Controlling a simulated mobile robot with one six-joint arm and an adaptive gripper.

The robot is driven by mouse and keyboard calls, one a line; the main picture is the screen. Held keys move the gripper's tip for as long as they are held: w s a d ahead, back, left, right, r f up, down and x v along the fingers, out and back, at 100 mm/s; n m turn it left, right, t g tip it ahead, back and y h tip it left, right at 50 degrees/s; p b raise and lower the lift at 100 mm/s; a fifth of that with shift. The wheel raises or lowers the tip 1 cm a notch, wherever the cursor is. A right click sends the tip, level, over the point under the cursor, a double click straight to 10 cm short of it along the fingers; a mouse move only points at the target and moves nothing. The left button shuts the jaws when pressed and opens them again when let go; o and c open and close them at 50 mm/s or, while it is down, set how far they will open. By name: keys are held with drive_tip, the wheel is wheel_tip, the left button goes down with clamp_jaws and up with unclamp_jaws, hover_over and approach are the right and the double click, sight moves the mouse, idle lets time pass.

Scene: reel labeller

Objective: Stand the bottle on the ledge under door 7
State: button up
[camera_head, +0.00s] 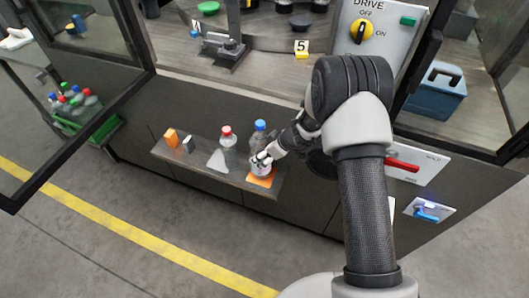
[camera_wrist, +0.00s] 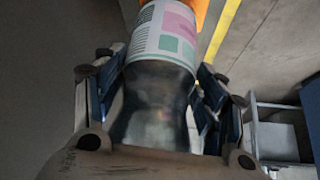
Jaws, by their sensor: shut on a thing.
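A blue-capped clear bottle (camera_head: 260,138) is upright at the right end of the grey ledge (camera_head: 205,168) on the dark cabinet front. My gripper (camera_head: 263,158) is shut around its body. In the wrist view the bottle (camera_wrist: 155,105) fills the space between my fingers (camera_wrist: 152,110), with its white, pink and green label at the far end. An orange patch (camera_head: 262,179) shows just below the bottle on the ledge. I cannot tell whether the bottle's base touches it. No number 7 is readable.
A red-capped bottle (camera_head: 227,146), an orange item (camera_head: 171,138) and a small dark item (camera_head: 188,144) are left on the ledge. A red handle (camera_head: 402,165) is at the right. An open glass door (camera_head: 75,100) is at the left.

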drive_tip(key=shift+b, duration=0.3)
drive_tip(key=o, duration=2)
drive_tip(key=shift+f, duration=0.1)
drive_tip(key=shift+c, duration=0.2)
drive_tip(key=p+v, duration=0.2)
drive_tip(key=v, duration=1)
drive_tip(key=shift+r+p, duration=0.25)
drive_tip(key=shift+p, duration=0.05)
